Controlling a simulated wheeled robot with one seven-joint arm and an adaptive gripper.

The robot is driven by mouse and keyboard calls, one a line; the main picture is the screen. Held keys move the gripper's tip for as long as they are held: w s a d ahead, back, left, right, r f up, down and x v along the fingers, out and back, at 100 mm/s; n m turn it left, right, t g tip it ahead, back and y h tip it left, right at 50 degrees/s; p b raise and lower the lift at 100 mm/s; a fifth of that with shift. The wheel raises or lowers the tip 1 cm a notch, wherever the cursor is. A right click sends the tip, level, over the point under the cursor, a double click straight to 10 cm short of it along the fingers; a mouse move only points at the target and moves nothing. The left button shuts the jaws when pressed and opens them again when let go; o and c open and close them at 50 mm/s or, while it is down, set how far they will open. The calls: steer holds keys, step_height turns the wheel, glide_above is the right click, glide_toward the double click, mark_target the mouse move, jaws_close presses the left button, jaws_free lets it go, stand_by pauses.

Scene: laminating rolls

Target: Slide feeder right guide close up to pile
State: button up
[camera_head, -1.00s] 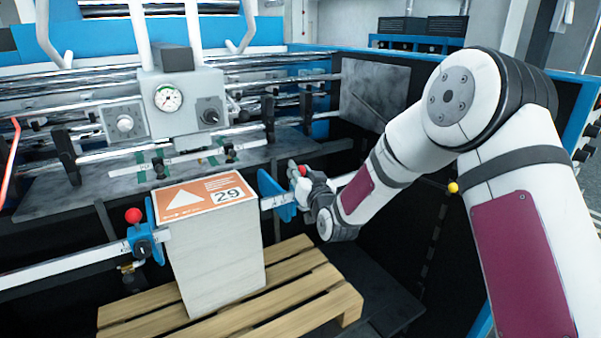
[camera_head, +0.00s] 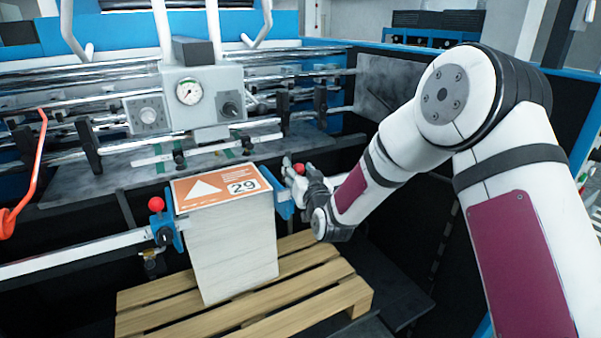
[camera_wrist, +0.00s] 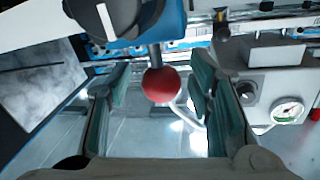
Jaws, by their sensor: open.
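The pile (camera_head: 235,245) is a tall pale stack with an orange "29" top sheet, standing upright on a wooden pallet. The right guide (camera_head: 284,203) is a blue plate at the pile's right side, very near its edge; I cannot tell whether they touch. My gripper (camera_head: 295,172) is at this guide and partly hides it. The guide's red knob (camera_head: 299,169) also shows in the wrist view (camera_wrist: 161,85), between the spread fingers of my gripper (camera_wrist: 160,95), with a gap on both sides. The guide's blue body (camera_wrist: 172,22) is above it there.
The left guide (camera_head: 177,228), blue with a red knob (camera_head: 156,204), stands at the pile's left edge on a pale rail (camera_head: 75,255). A control box with a gauge (camera_head: 189,92) is behind the pile. The pallet (camera_head: 335,290) extends to the right.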

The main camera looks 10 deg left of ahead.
steer(key=v, duration=1.2)
steer(key=s+d+r+g+h+b, duration=0.1)
steer(key=s+d+r+g+h, duration=0.3)
steer(key=d, duration=0.3)
steer(key=s+d+r+g+h, duration=0.1)
steer(key=s+d+r+g, duration=0.1)
steer(key=s+d+r, duration=0.45)
steer(key=s+d+m+g+h, duration=0.1)
steer(key=s+d, duration=0.3)
steer(key=s, duration=0.6)
steer(key=s+d+f+m+g+h+b, duration=0.1)
steer(key=s+d+g, duration=0.3)
steer(key=s, duration=0.7)
steer(key=shift+d, duration=0.7)
